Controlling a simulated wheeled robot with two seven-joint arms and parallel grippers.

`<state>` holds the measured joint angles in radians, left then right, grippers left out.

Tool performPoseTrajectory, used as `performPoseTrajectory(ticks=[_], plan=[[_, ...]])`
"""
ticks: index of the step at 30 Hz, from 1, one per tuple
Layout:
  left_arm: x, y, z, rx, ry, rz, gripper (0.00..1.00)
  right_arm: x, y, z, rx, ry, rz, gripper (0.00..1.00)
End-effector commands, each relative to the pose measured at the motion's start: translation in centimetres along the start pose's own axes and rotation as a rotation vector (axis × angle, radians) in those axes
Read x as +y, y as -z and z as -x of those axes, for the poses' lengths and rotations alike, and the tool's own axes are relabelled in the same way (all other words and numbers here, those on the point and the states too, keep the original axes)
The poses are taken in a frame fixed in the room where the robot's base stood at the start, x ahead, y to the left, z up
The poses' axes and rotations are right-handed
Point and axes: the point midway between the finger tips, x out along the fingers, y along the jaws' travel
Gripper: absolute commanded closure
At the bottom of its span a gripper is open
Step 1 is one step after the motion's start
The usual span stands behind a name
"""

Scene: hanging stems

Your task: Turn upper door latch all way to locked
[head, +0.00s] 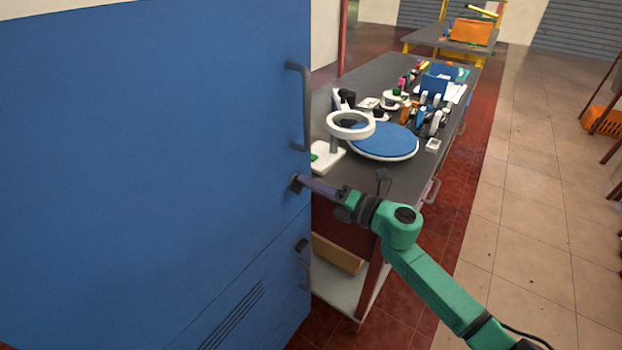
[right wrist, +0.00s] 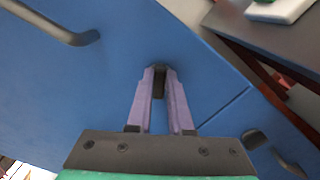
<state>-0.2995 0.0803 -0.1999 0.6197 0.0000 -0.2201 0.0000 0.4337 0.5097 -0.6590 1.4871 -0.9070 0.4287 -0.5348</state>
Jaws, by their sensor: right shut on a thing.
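A tall blue cabinet door (head: 150,130) fills the left of the head view. Its dark upper latch (head: 295,183) sits below the long grey handle (head: 305,105), near the door's right edge. My right gripper (head: 305,184) reaches the latch from the right. In the right wrist view, the purple fingers of my right gripper (right wrist: 158,75) are closed on both sides of the dark latch (right wrist: 159,82). The fingers partly hide the latch, so its exact turn is hard to tell. My left gripper is not in view.
A lower latch (head: 302,245) sits on the panel below, past a seam. Right of the cabinet stands a grey workbench (head: 405,180) with a round blue turntable (head: 385,140), a ring-shaped white lamp (head: 350,125) and small tools.

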Motion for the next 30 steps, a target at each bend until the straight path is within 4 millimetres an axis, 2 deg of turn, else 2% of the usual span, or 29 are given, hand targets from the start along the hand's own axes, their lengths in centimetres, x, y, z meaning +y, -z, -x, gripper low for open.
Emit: performPoseTrajectory(ticks=[3, 15, 30], plan=[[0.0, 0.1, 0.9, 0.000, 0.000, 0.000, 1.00, 0.1, -0.2, 0.0, -0.003, 0.001, -0.110, 1.00], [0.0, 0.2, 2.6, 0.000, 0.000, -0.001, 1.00, -0.3, -0.1, 0.0, -0.003, 0.000, -0.417, 1.00], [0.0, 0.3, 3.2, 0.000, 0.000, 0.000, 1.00, -0.6, 0.1, 0.0, -0.003, 0.000, -0.541, 1.00]])
